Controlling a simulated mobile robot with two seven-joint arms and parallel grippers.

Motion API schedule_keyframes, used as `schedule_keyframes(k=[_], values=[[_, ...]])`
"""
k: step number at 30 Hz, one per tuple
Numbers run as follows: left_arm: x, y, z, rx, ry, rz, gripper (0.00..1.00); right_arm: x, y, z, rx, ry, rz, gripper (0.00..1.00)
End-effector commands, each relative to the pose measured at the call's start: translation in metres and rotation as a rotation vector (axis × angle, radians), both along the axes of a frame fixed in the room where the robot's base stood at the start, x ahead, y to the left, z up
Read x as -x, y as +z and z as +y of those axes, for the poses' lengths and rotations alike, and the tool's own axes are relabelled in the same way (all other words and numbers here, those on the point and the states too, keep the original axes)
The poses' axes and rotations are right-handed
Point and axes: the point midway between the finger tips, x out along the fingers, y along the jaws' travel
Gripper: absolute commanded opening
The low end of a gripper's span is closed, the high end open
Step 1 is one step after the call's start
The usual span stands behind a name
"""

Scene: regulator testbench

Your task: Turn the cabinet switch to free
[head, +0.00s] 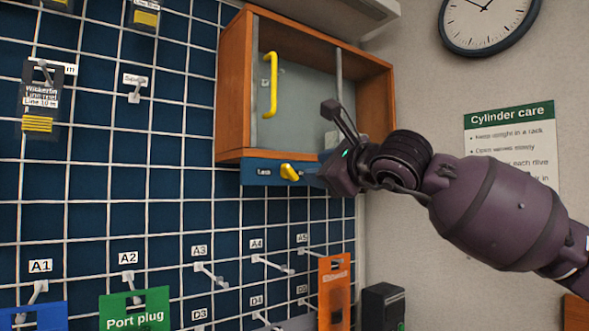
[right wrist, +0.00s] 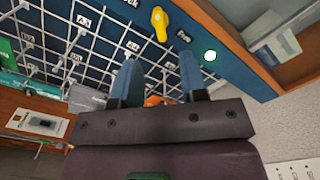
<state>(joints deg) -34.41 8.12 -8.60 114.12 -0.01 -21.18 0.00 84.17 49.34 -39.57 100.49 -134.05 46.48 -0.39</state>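The yellow cabinet switch (head: 290,172) sits on a blue strip (head: 257,172) below the wooden cabinet (head: 235,85). Its left label reads Lock. In the right wrist view the switch (right wrist: 160,22) lies between the Lock label and the Free label (right wrist: 184,36); I cannot tell for sure which one it points to. My right gripper (head: 318,174) is just right of the switch in the head view and hides the strip's right end. In the right wrist view my gripper (right wrist: 158,68) shows two blue fingers apart, short of the switch, with nothing held. My left gripper is not in view.
The cabinet has a pane with a yellow handle (head: 270,85). A wire grid with hooks and labels covers the blue wall at left and below. An orange tag (head: 335,290) hangs below my right gripper.

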Motion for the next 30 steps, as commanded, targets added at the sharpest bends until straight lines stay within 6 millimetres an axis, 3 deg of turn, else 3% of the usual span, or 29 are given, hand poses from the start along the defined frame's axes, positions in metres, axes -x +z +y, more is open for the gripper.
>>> schedule_keyframes(k=[9,15,28,30], values=[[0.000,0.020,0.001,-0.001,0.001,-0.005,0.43,-0.043,0.004,0.033,-0.001,0.002,0.000,0.39],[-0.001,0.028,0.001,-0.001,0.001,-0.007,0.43,-0.061,0.003,0.046,-0.001,0.002,0.000,0.39],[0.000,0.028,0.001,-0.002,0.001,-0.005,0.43,-0.068,0.000,0.050,-0.002,0.003,-0.001,0.39],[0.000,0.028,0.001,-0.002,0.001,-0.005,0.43,-0.068,0.000,0.050,-0.002,0.003,-0.001,0.32]])
